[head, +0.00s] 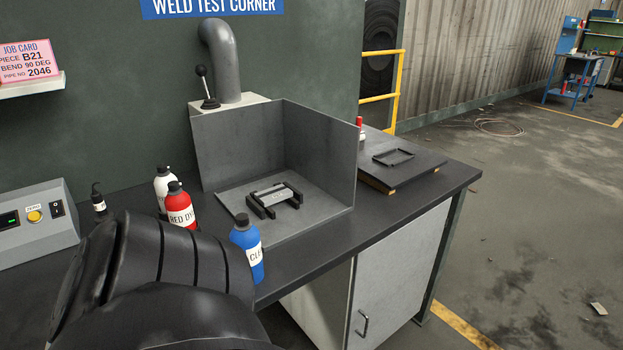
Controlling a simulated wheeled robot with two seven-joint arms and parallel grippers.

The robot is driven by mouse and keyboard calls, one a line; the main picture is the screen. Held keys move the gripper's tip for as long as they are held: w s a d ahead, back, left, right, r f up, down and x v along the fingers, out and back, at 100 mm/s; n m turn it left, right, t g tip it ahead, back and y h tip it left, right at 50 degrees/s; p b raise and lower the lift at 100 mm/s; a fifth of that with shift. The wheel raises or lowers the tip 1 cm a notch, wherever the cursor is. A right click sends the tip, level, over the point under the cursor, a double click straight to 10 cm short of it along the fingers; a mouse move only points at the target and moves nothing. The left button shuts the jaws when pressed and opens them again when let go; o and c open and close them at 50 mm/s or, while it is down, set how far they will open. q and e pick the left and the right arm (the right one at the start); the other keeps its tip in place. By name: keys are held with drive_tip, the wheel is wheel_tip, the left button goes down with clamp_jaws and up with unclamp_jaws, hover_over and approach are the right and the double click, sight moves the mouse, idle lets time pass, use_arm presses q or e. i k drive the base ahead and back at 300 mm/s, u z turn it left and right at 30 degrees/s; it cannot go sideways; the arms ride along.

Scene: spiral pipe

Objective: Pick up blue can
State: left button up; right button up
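The blue can (247,245) stands upright on the dark workbench, near its front edge. It has a dark cap and a white label whose text is partly cut off at the side. A large black rounded arm part, which looks like mine, fills the lower left and covers the can's lower left side. No gripper fingers show in the head view, so neither my left nor my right gripper can be seen.
A red bottle (180,207), a white bottle (163,186) and a small dark bottle (99,203) stand left of the can. A grey open-fronted booth (320,145) holding a black fixture (272,199) stands behind it. A control box (38,222) sits far left. The bench's right end (430,195) has free room.

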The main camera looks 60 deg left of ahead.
sight(247, 238)
drive_tip(key=i, duration=1.15)
drive_tip(key=u, duration=3.1)
